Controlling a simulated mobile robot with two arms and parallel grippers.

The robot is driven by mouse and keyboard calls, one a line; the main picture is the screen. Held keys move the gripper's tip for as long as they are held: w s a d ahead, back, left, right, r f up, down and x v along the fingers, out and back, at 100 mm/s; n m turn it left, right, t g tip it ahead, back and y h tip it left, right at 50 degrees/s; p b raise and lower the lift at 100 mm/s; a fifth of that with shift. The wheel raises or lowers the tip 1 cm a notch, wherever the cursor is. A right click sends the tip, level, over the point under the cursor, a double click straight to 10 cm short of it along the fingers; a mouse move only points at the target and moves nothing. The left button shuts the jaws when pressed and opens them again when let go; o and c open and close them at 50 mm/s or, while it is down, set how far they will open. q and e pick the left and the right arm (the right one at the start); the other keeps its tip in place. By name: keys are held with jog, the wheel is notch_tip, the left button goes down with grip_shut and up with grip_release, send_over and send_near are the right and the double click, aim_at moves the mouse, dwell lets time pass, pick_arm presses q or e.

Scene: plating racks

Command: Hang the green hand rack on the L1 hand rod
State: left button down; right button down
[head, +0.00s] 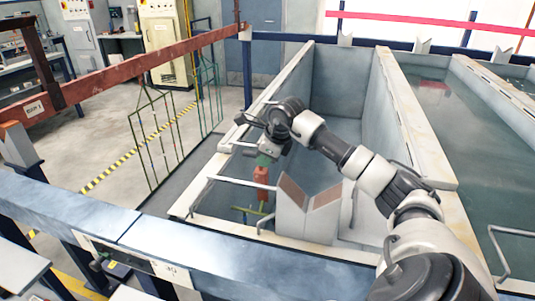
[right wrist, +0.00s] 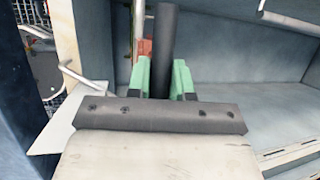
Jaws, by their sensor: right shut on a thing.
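My right gripper (head: 266,154) is over the near left end of the left tank, pointing down. It is shut on the green hand rack, whose red-orange grip (head: 261,185) hangs just below the fingers. Thin green bars of the green hand rack (head: 245,210) show lower down, partly hidden by the tank rim. In the right wrist view, a dark round bar stands between the green fingertips (right wrist: 162,82), with a bit of red behind it. I cannot tell which bar is the L1 hand rod. My left gripper is not in view.
A silver rail (head: 240,183) and a pale V-shaped saddle (head: 310,208) stand at the tank's near end. A red beam (head: 150,65) carries green frames (head: 155,140) at left. A filled tank (head: 450,120) lies at right. A blue beam (head: 200,255) crosses the front.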

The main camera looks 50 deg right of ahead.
aim_at(262, 172)
jog(key=shift+s+a+f, duration=0.1)
jog(key=shift+s+a, duration=0.2)
jog(key=shift+a, duration=0.2)
jog(key=shift+f+b, duration=1.4)
jog(key=shift+f, duration=0.1)
